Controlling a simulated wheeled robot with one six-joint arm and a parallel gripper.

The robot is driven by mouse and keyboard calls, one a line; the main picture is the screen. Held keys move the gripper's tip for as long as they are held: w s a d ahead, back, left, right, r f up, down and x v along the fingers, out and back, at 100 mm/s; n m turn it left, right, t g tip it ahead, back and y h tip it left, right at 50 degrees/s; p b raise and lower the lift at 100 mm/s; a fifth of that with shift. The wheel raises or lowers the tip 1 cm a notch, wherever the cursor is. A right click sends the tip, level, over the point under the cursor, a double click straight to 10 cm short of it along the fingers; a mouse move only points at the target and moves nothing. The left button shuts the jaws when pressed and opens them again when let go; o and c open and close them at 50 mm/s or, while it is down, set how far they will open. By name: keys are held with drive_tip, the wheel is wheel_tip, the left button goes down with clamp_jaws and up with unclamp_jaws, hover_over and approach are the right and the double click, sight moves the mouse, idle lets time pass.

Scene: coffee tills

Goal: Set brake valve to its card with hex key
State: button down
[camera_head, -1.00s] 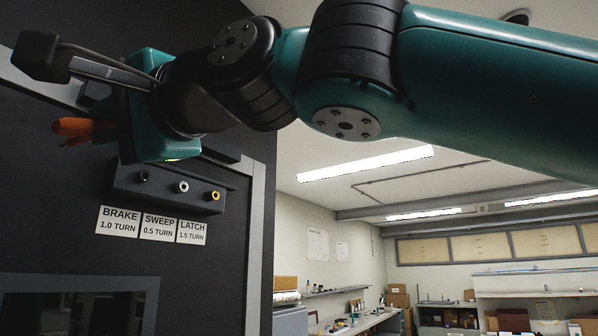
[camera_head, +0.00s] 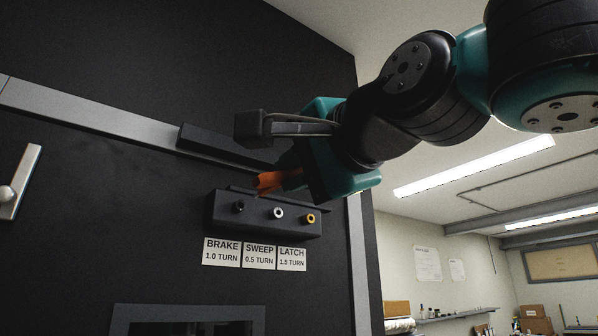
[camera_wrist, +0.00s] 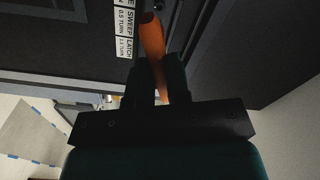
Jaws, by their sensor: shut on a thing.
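The brake valve (camera_head: 239,207) is the black socket at the left of a dark valve block on the black panel. Its card (camera_head: 221,252) below reads BRAKE 1.0 TURN. My gripper (camera_head: 298,173) is shut on an orange-handled tool, apparently the hex key (camera_head: 268,182), just above the block. The orange handle (camera_wrist: 152,36) also shows between the fingers (camera_wrist: 158,72) in the wrist view. The key's metal shaft is not visible in either view. I cannot tell whether the tool touches the block.
A dark ledge (camera_head: 226,148) lies above the block. A door handle (camera_head: 20,182) is at far left.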

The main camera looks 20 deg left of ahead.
sight(261, 194)
drive_tip(key=p+x, duration=0.1)
drive_tip(key=x, duration=0.3)
drive_tip(key=shift+w+a+r+p, duration=0.1)
drive_tip(key=shift+a+p, duration=0.05)
drive_tip(key=shift+p, duration=0.15)
drive_tip(key=shift+b, duration=0.35)
idle(0.5)
drive_tip(key=shift+w+a+p, duration=0.35)
drive_tip(key=shift+w+a, duration=0.15)
drive_tip(key=shift+a, duration=0.1)
idle(0.4)
